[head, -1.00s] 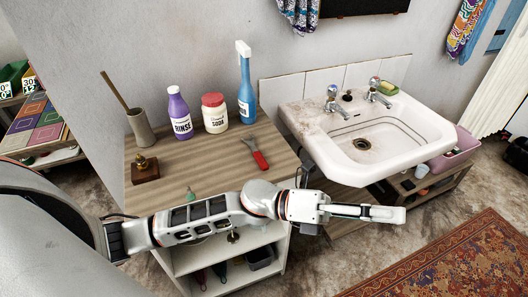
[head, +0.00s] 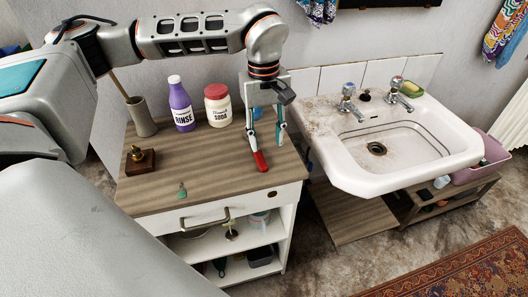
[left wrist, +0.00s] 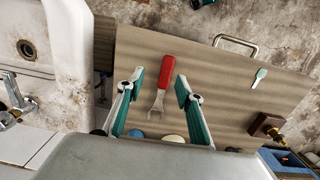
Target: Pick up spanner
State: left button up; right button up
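The spanner, with a red handle (head: 260,161) and a metal head, lies on the wooden top of the cabinet (head: 210,174). In the left wrist view the whole spanner (left wrist: 166,71) shows, its head towards the gripper's base. My left gripper (head: 267,147) points down over it, open and empty, with teal-lined fingers. In the left wrist view the fingers of this gripper (left wrist: 160,79) appear on either side of the spanner, with gaps. In the head view the spanner's head is mostly hidden by the gripper. My right gripper is not in view.
A purple rinse bottle (head: 181,106) and a white soda jar (head: 218,106) stand behind. A blue bottle (head: 258,112) is mostly hidden behind my gripper. A grey holder (head: 141,117) and a brass-topped block (head: 140,161) are at left. The sink (head: 345,165) is at right.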

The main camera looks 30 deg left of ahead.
aim_at(260, 156)
pick_arm(q)
jog(key=shift+w+a+r+y, duration=0.15)
jog(key=shift+w+a+r, duration=0.05)
jog(key=shift+a, duration=0.25)
jog(key=shift+w+a+r+y, duration=0.15)
jog(key=shift+a+r, duration=0.05)
jog(key=shift+a, duration=0.25)
jog(key=shift+w+a, duration=0.1)
jog(key=shift+a, duration=0.2)
jog(key=f, duration=0.2)
jog(key=f+b, duration=0.1)
jog(key=f, duration=0.4)
jog(key=shift+s+f, duration=0.3)
jog(key=shift+r, duration=0.1)
grip_shut()
